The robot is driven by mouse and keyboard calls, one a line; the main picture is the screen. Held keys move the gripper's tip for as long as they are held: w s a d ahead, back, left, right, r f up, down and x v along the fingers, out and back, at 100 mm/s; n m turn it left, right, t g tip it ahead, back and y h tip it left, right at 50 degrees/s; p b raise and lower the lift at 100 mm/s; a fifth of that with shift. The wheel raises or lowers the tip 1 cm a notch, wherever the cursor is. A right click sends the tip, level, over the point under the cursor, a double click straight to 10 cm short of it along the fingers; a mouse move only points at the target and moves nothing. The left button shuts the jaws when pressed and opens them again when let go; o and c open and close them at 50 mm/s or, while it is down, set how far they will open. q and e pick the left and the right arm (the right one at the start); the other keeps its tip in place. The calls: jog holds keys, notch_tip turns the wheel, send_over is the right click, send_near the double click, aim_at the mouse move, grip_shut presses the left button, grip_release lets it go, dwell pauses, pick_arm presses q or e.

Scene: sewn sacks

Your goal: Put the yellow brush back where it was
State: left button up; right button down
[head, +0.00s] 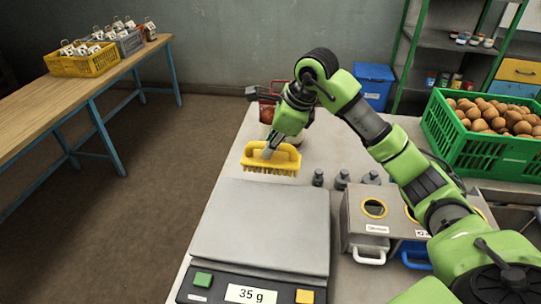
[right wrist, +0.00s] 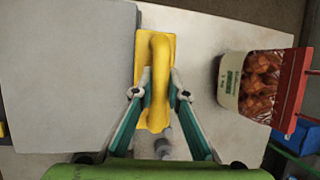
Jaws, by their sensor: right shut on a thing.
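The yellow brush (head: 283,162) is just beyond the far edge of the scale, bristles down. My right gripper (head: 268,152) is shut on its raised handle from above. In the right wrist view, the brush (right wrist: 154,55) lies between the two fingers of the gripper (right wrist: 159,96), beside the grey scale plate. I cannot tell whether the bristles touch the table. My left gripper is not in view.
The scale (head: 262,225) reads 35 g. Small dark weights (head: 342,179) stand right of the brush. A grey box (head: 372,222) with round openings is at right, a green crate of brown round items (head: 473,157) behind.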

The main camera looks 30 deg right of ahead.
jog(key=w+d+f+p, duration=0.1)
jog(key=w+f, duration=0.1)
jog(key=f, duration=0.1)
jog(key=w+f+p, duration=0.1)
jog(key=f, duration=0.2)
jog(key=w+d+f+p, duration=0.1)
jog(key=w+f+p, duration=0.1)
jog(key=f, duration=0.1)
jog(key=shift+w+d, duration=0.3)
jog(key=shift+d, duration=0.05)
jog(key=shift+f, duration=0.3)
pick_arm(q)
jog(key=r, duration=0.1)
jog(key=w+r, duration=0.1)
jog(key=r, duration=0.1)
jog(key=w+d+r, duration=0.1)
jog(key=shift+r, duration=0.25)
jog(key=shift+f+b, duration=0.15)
jog(key=shift+b, duration=0.15)
pick_arm(e)
jog(key=shift+f, duration=0.15)
jog(key=c, duration=2)
grip_release()
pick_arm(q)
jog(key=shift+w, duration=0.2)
